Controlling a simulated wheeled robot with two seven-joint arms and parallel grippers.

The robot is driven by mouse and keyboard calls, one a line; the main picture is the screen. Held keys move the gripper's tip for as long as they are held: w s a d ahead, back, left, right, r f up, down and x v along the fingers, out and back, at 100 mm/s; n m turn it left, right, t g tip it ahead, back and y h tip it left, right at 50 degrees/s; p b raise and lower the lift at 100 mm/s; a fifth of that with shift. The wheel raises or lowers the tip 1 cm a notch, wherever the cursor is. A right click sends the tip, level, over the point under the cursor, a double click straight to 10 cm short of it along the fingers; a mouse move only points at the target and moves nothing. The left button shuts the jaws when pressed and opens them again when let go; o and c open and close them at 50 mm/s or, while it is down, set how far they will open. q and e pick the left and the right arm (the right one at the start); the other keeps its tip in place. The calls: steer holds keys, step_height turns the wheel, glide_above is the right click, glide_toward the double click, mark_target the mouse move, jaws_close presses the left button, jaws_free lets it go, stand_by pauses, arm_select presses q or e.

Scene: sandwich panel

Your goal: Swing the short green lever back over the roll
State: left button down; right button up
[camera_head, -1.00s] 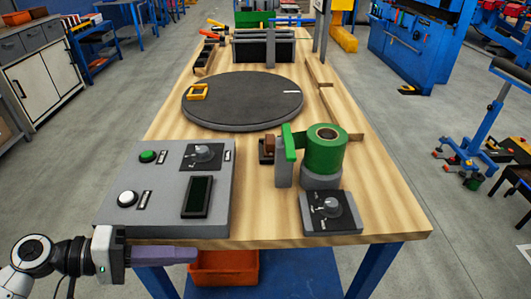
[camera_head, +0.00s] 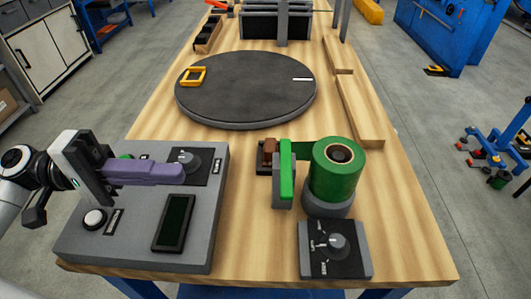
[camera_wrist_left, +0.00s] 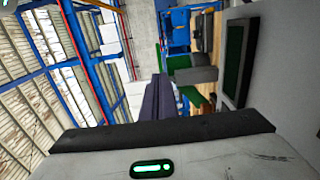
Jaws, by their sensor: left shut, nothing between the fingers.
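The short green lever (camera_head: 287,170) stands on a grey post (camera_head: 283,194) just left of the green roll (camera_head: 333,174). The lever points away from me along the roll's left side, not over the roll. The roll sits upright on a grey round base (camera_head: 328,207). My left gripper (camera_head: 182,175), with purple fingers, is shut and empty above the grey control panel, left of the lever and apart from it. In the left wrist view the purple fingers (camera_wrist_left: 158,100) point towards a green part near the middle, partly hidden. My right gripper is not in view.
The grey panel has a white button (camera_head: 95,218), a dark screen (camera_head: 174,222) and a knob. A second knob box (camera_head: 334,248) stands in front of the roll. A dark turntable (camera_head: 245,90) lies beyond.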

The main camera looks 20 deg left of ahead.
arm_select(q)
steer(key=shift+s+d, duration=0.15)
steer(key=shift+s, duration=0.2)
steer(key=p, duration=0.2)
glide_toward(285, 173)
steer(key=d, duration=0.5)
steer(key=shift+w+d+f, duration=0.25)
steer(key=shift+w+d, duration=0.1)
steer(key=shift+w, duration=0.05)
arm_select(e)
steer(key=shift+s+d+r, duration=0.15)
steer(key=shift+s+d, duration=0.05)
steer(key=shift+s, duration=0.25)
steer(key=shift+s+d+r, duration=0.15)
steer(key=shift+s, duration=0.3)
arm_select(q)
steer(key=shift+d, duration=0.1)
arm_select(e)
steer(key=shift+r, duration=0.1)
